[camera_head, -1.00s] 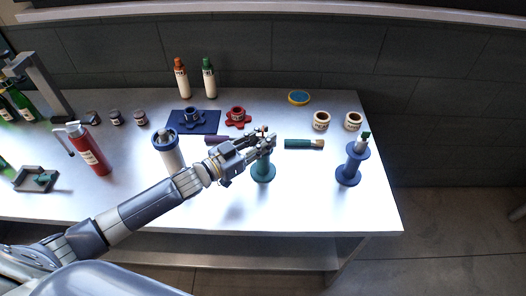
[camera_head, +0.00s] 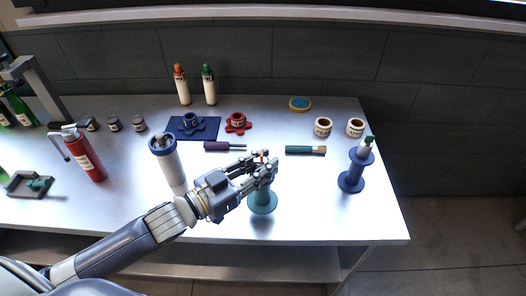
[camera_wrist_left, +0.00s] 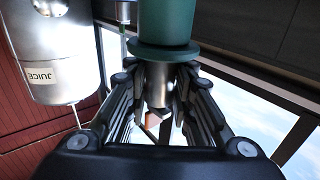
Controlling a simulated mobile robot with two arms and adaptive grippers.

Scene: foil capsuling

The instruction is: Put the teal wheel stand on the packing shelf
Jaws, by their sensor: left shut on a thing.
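The teal wheel stand (camera_head: 262,202) is in the grasp of my left gripper (camera_head: 265,168), near the front middle of the bench. In the head view the fingers close around its upper part and hide much of it; its round teal base shows below them. In the left wrist view the stand's teal body and flange (camera_wrist_left: 165,25) are at the top, and the gripper's fingers (camera_wrist_left: 160,95) are closed on a grey shaft beside the flange. I cannot tell whether the base touches the bench. A lower shelf (camera_head: 270,262) runs under the bench; I cannot tell whether it is the packing shelf.
A blue wheel stand (camera_head: 352,172) is near the bench's right end. A white cylinder with a blue top (camera_head: 169,165) stands just left of the hand. A teal-handled brush (camera_head: 304,150) and a purple-handled tool (camera_head: 224,147) lie behind. The front right bench top is clear.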

